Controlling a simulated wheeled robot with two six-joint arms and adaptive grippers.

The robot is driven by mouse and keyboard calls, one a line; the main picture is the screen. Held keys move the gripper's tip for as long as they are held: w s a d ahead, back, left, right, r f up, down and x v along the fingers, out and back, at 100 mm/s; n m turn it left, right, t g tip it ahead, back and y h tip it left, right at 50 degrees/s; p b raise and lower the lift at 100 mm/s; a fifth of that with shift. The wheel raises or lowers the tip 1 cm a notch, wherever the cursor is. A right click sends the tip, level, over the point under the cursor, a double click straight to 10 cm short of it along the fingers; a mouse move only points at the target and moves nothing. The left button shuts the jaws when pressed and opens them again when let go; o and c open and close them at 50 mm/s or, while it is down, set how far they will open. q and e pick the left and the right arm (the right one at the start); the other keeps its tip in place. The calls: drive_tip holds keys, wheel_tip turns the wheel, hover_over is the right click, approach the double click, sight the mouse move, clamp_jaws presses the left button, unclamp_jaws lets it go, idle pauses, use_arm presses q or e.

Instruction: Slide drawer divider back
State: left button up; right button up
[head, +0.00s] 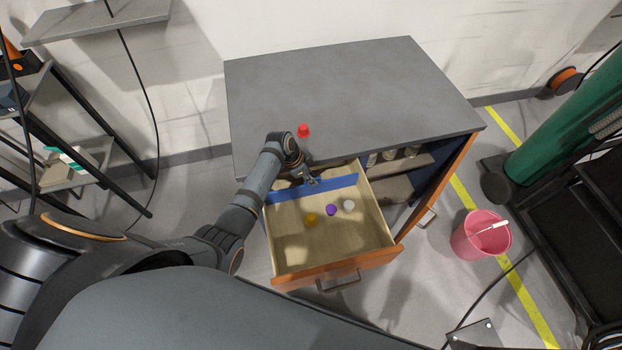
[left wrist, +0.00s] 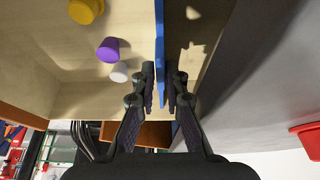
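The blue drawer divider (head: 338,187) stands upright across the back part of the open drawer (head: 380,240). It also shows edge-on in the left wrist view (left wrist: 159,35). My left gripper (head: 312,182) reaches down at the divider from the back left. In the left wrist view its fingers (left wrist: 161,88) lie one on each side of the divider, close against it. They look shut on it. My right gripper is not in view.
A yellow (head: 312,219), a purple (head: 331,210) and a white piece (head: 349,205) lie in the drawer in front of the divider. A red piece (head: 304,130) stands on the grey cabinet top (head: 350,90). A pink bucket (head: 468,240) stands right of the cabinet.

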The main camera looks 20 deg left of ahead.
use_arm(q)
drive_tip(key=o, duration=0.3)
drive_tip(key=shift+w+r, duration=0.1)
drive_tip(key=shift+r, duration=0.05)
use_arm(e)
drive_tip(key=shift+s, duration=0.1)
